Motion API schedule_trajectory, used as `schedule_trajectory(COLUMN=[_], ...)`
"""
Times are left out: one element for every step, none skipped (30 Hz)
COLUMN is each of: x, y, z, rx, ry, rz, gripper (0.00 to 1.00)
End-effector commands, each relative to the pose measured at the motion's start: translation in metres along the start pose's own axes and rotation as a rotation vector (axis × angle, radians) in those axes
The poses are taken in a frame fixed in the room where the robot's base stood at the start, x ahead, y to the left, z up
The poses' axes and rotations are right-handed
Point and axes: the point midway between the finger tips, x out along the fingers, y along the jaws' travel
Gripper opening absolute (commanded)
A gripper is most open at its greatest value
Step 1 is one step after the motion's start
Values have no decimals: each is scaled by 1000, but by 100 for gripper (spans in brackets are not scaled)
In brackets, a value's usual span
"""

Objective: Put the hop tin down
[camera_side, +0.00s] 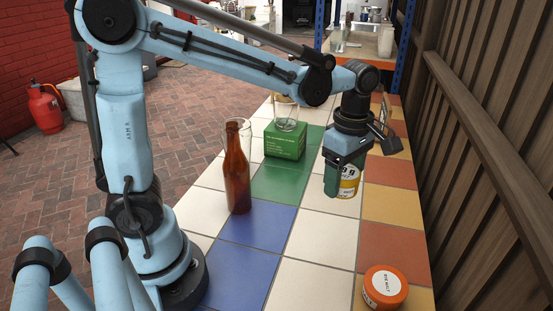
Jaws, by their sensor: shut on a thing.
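The hop tin (349,182), with a yellow and white label, is upright between the jaws of my gripper (344,170). My gripper points down and is shut on it. A dark green jaw covers the tin's left side, so part of its label is hidden. The tin's lower end shows over a white tile of the tiled table (328,232). I cannot tell if its base touches the tile or hangs just above it.
A brown bottle (238,170) stands left of the tin. A green box (285,143) with a clear glass (286,115) on it is behind left. An orange-lidded rye malt jar (385,287) is front right. White tiles in front of the tin are clear. A wooden fence (490,140) borders the right.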

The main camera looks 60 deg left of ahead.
Motion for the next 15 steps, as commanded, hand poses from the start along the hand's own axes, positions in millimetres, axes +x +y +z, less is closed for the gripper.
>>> schedule_trajectory(x=[2, 3, 4, 5, 6, 7, 8, 9, 11, 12, 15, 19, 22, 26, 31], y=[11, 16, 22, 25, 28, 31, 33, 35, 37, 39, 41, 44, 46, 49, 53], z=[-12, -17, -24, -28, -31, -35, -38, -40, -44, -47, -51, -57, -62, -67, -74], rx=[-49, -71, -97, -113, -127, -141, -150, -157, -163, -167, -170, -171, -171, -172, -172], ry=[0, 0, 0, 0, 0, 0, 0, 0, 0, 0, 0, 0, 0, 0, 0], rz=[0, 0, 0, 0, -1, -1, -1, -1, -1, -1, -1, -1, -1, -1, 0], gripper=[36, 36, 36, 36, 36, 36, 36, 36, 36, 36, 36, 36, 36, 36, 36])
